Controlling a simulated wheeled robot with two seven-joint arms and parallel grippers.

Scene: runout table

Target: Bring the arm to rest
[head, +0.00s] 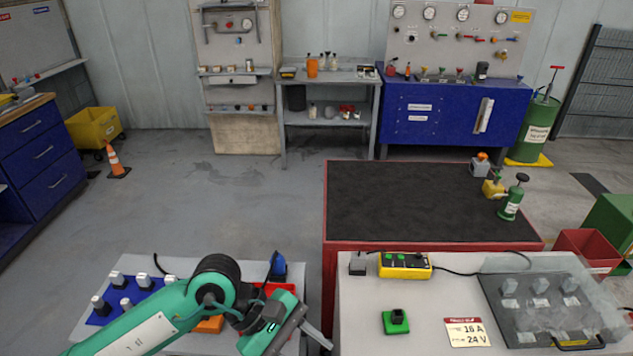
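My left arm (160,322) is green and black and comes in from the lower left. It reaches over the left grey table. My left gripper (306,328) is at its end, by that table's right edge and the gap before the right table. A grey finger points down and to the right. The fingertips are partly hidden, so I cannot tell whether they are open or hold anything. My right gripper is not in view.
The left table (128,270) bears a blue tray (104,317) with several white and dark pieces, and a red bin (283,288). The right table (365,318) bears a yellow control box (404,266), a green block (395,322) and a dark panel (507,317) under haze.

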